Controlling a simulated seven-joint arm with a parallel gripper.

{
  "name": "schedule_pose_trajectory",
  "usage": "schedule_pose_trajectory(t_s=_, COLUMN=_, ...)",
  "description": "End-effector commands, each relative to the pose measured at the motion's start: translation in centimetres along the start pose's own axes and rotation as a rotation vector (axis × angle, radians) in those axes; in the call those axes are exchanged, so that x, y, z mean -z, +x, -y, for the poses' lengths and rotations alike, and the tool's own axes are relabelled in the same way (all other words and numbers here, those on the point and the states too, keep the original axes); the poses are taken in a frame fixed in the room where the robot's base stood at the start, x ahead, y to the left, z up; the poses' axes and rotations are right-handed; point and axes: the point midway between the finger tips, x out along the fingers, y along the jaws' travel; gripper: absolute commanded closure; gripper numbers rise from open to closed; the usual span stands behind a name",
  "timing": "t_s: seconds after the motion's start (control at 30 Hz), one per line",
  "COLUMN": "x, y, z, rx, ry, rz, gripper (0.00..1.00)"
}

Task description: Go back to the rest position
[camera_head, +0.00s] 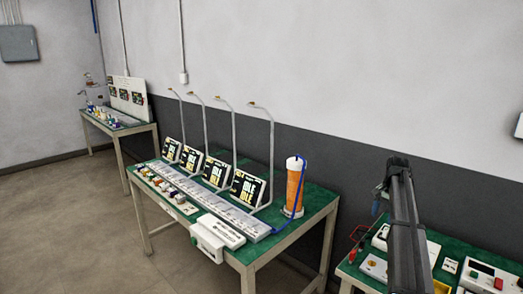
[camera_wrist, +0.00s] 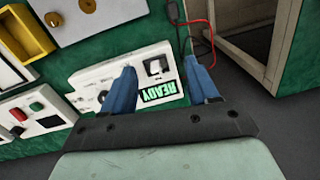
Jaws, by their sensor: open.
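My gripper (camera_wrist: 160,64) shows in the wrist view with its two blue fingers spread apart and nothing between them. Below the fingers is a white panel (camera_wrist: 92,82) with a green READY display (camera_wrist: 159,91) and a black switch. The panel is partly covered by the left finger. A red cable and a dark cable (camera_wrist: 181,22) run past the tip of the right finger; I cannot tell if they touch it. In the head view my dark arm stands over the right-hand green table (camera_head: 345,269), and a small blue part shows beside it.
The middle table (camera_head: 318,201) holds several lit screens, lamp posts, an orange cylinder (camera_head: 294,187) with a blue tube, and a white box (camera_head: 207,238). A red-handled item (camera_head: 357,234) and white devices (camera_head: 489,276) lie around my arm. Open floor (camera_head: 60,220) is at left.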

Motion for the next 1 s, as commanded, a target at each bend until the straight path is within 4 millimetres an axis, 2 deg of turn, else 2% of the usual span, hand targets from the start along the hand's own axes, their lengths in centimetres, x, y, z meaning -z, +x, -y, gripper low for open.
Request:
schedule_pose_trajectory(t_s=0.03, x=-2.2, y=0.9, z=2.2, rx=0.004, ry=-0.044, rz=0.01, gripper=0.41)
schedule_pose_trajectory(t_s=0.2, x=-8.9, y=3.9, z=8.5, rx=0.021, ry=-0.182, rz=0.043, gripper=0.41)
schedule_pose_trajectory(t_s=0.27, x=-11.5, y=5.3, z=10.3, rx=0.023, ry=-0.232, rz=0.058, gripper=0.41)
schedule_pose_trajectory(t_s=0.33, x=-14.7, y=7.7, z=12.0, rx=0.023, ry=-0.29, rz=0.078, gripper=0.41)
schedule_pose_trajectory(t_s=0.4, x=-17.6, y=10.8, z=12.7, rx=0.016, ry=-0.34, rz=0.1, gripper=0.41)
schedule_pose_trajectory(t_s=0.53, x=-20.8, y=16.2, z=12.0, rx=-0.006, ry=-0.394, rz=0.13, gripper=0.41)
schedule_pose_trajectory(t_s=0.67, x=-23.1, y=21.1, z=10.3, rx=-0.031, ry=-0.427, rz=0.156, gripper=0.41)
schedule_pose_trajectory(t_s=0.8, x=-25.5, y=26.0, z=7.9, rx=-0.059, ry=-0.457, rz=0.183, gripper=0.41)
schedule_pose_trajectory(t_s=1.0, x=-29.0, y=32.1, z=4.2, rx=-0.098, ry=-0.498, rz=0.222, gripper=0.41)
